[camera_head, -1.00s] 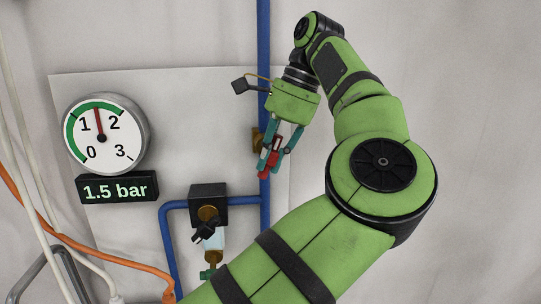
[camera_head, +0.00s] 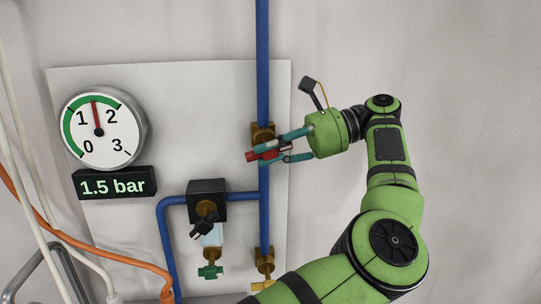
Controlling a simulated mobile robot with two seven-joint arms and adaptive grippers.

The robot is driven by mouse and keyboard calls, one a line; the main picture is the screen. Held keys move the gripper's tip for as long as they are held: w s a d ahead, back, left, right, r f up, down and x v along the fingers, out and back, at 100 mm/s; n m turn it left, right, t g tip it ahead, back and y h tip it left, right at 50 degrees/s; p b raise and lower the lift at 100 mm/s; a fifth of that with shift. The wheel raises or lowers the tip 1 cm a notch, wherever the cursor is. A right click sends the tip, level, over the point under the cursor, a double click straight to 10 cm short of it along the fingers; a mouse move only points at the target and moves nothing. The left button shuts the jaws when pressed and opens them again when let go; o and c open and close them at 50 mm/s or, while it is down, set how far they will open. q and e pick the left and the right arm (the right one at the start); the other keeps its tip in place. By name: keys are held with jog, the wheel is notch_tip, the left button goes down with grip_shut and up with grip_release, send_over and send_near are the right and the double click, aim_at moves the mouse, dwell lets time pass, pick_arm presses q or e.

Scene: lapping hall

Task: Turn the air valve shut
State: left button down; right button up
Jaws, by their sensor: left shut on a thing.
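The air valve has a brass body (camera_head: 262,131) on the vertical blue pipe (camera_head: 263,60). Its red lever handle (camera_head: 254,156) now lies roughly across the pipe, its left end sticking out past the fingers. My left gripper (camera_head: 272,153) reaches in from the right and is shut on the red handle. The fingers hide part of the handle and its pivot. My right gripper is not in view.
A round gauge (camera_head: 128,131) has its needle between 1 and 2; the display (camera_head: 116,185) below reads "1.5 bar". A black regulator block (camera_head: 207,187) and a green tap (camera_head: 210,271) are lower left. Cables (camera_head: 62,236) hang at far left.

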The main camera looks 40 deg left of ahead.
pick_arm(q)
jog(key=shift+f+g+y+b, duration=0.4)
jog(key=shift+g+y+b, duration=0.2)
jog(key=shift+g+b, duration=0.5)
jog(key=shift+r+b, duration=0.15)
jog(key=shift+b, duration=0.4)
jog(key=shift+g+y, duration=0.3)
jog(key=shift+r, duration=0.1)
jog(key=c, duration=1.2)
grip_release()
jog(key=shift+s, duration=0.1)
jog(key=shift+r, duration=0.2)
